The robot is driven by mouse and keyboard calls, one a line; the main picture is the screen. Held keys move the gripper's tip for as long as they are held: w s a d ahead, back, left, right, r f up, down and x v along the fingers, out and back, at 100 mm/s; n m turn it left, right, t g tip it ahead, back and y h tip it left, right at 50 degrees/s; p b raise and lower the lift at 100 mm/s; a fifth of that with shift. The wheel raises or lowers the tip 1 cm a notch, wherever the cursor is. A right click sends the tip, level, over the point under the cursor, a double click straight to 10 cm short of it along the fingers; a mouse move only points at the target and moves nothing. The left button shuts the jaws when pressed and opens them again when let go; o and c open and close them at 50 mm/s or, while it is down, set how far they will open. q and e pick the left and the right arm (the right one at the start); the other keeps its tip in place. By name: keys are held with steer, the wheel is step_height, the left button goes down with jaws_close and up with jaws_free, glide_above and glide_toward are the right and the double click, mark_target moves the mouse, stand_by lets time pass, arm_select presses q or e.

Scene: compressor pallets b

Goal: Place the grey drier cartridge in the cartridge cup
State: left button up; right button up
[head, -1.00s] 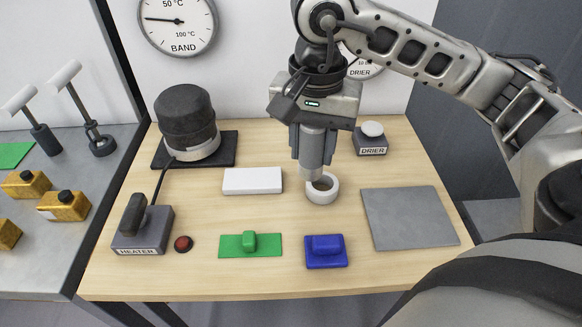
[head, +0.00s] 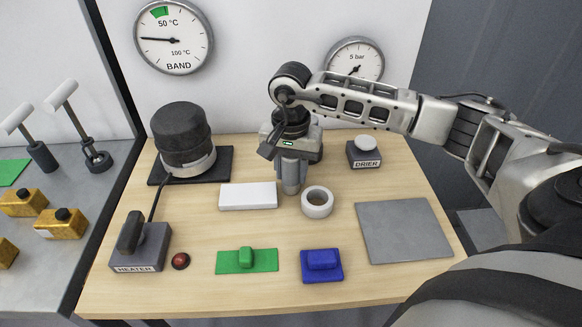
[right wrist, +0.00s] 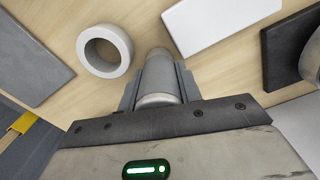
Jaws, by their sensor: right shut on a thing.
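My right gripper (head: 290,170) is shut on the grey drier cartridge (head: 292,184), which hangs upright below the fingers. The cartridge also shows between the fingers in the right wrist view (right wrist: 160,78). The cartridge cup is a white ring-shaped cup (head: 317,207) on the table; it looks empty. In the head view the cartridge is to the left of the cup and slightly behind it, apart from it. In the right wrist view the cup (right wrist: 123,50) is beside the cartridge, with a small gap. How far the cartridge is above the table I cannot tell. My left gripper is not in view.
A white block (head: 248,196) lies left of the cartridge. The black heater dome (head: 180,130) stands at back left, the DRIER button box (head: 365,155) at back right. A grey plate (head: 405,232), blue piece (head: 321,265) and green piece (head: 246,262) lie around the cup.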

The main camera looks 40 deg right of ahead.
steer(key=shift+f+b, duration=0.25)
steer(key=shift+b, duration=0.05)
steer(key=o, duration=1)
steer(key=shift+r, duration=0.1)
